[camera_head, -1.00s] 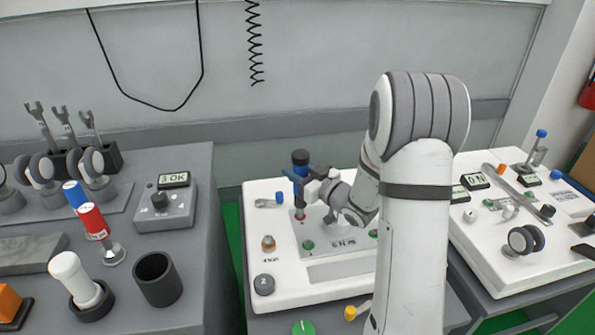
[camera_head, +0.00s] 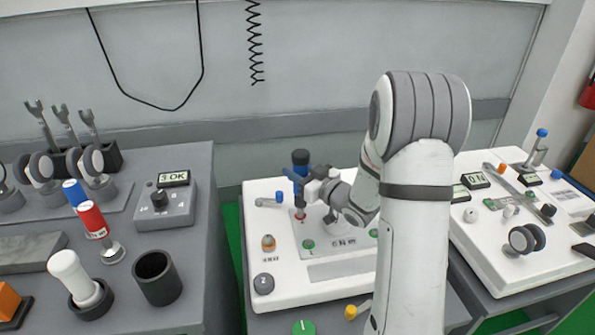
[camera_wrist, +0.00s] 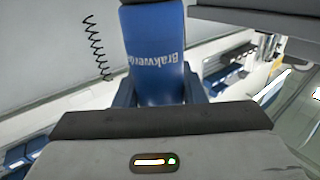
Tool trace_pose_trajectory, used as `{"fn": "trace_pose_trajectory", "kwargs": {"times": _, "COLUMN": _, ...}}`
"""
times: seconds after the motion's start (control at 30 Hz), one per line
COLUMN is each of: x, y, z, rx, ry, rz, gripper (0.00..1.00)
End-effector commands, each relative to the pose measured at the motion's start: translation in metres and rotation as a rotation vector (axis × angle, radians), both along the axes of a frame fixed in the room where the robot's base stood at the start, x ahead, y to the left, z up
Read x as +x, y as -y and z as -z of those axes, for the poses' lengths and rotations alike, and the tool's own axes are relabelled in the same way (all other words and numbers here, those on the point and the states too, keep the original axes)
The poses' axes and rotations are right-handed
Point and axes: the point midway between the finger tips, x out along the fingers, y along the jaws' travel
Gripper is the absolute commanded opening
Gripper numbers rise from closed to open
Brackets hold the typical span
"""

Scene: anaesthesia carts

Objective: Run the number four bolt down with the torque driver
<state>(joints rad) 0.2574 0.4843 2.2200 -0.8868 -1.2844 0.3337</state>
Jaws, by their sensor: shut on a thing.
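My gripper (camera_head: 306,180) is shut on the torque driver (camera_head: 301,158), which has a dark top and a blue part. The driver stands upright over a red-marked bolt spot (camera_head: 300,214) at the back left of the plate (camera_head: 345,268) on the middle cart. Whether its tip touches the bolt is too small to tell. In the wrist view the driver's blue body (camera_wrist: 158,60) with white lettering fills the space between the jaws. Green-marked spots (camera_head: 308,244) show on the plate, which has "6 N m" printed on it. My arm hides part of the plate.
A display reading "3 OK" (camera_head: 174,178) sits on the left bench, with a red and blue tool (camera_head: 92,218) and a dark cup (camera_head: 158,277). The right cart (camera_head: 490,245) carries a display (camera_head: 475,180) and small parts. A coiled cord (camera_head: 254,45) hangs behind.

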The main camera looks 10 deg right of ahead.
Motion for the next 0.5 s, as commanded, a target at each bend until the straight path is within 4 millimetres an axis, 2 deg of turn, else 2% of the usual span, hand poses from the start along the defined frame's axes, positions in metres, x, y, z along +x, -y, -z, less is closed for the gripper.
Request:
{"fn": "trace_pose_trajectory", "kwargs": {"times": 0.23, "x": -0.001, "y": -0.001, "z": 0.002, "rx": -0.001, "ry": -0.011, "rz": -0.001, "gripper": 0.09}}
{"fn": "trace_pose_trajectory", "kwargs": {"times": 0.5, "x": -0.001, "y": 0.0, "z": -0.019, "rx": 0.001, "ry": -0.006, "rz": 0.0, "gripper": 0.09}}
